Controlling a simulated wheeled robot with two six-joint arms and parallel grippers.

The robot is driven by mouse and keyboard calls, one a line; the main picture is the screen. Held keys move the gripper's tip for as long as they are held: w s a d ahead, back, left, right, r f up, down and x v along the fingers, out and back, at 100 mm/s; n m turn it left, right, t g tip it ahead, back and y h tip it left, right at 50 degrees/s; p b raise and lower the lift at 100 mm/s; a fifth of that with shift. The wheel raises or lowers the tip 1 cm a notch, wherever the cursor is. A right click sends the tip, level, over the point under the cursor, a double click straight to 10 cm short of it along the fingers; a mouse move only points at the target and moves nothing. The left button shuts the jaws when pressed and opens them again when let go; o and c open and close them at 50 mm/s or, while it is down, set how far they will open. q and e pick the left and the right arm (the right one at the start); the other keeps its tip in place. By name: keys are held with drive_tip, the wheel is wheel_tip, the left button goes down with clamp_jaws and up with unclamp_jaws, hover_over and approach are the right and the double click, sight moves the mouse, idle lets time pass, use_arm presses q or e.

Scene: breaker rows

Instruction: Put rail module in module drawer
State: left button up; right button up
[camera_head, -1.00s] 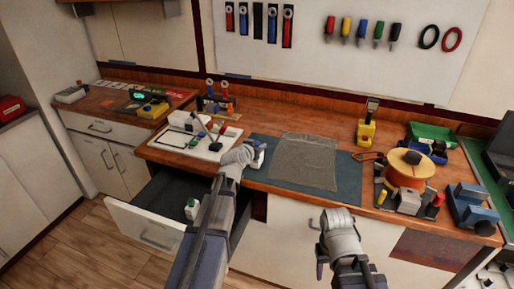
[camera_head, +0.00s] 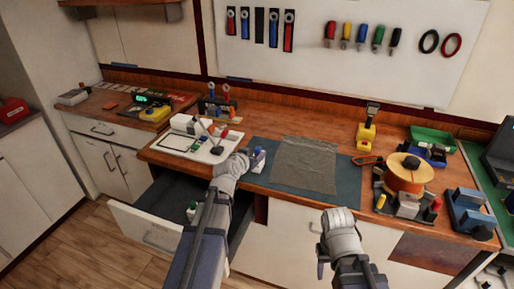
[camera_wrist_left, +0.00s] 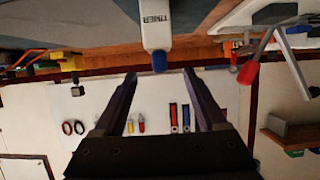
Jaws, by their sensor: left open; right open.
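The rail module (camera_head: 258,160) is a small white block with a blue part, standing on the worktop at the left edge of the blue-grey mat. In the left wrist view the white module (camera_wrist_left: 156,25), with a dark label and blue end, lies just beyond the gap between the fingertips. My left gripper (camera_head: 246,157) is beside it, open and empty; its two fingers show in the wrist view (camera_wrist_left: 160,76). The module drawer (camera_head: 150,232) is pulled out below the bench, with a small white-and-green piece (camera_head: 191,211) inside. My right gripper (camera_head: 322,262) is open, in front of the bench.
A white tray (camera_head: 180,146) with parts stands left of the module. A grey sheet (camera_head: 305,178) lies on the mat (camera_head: 347,184). An orange spool (camera_head: 402,178) and blue blocks (camera_head: 470,210) stand at the right. My left forearm hides part of the drawer.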

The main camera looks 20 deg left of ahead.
use_arm(q)
drive_tip(key=p+v, duration=0.1)
drive_tip(key=v, duration=0.5)
drive_tip(key=shift+p, duration=0.35)
drive_tip(key=shift+s, duration=0.1)
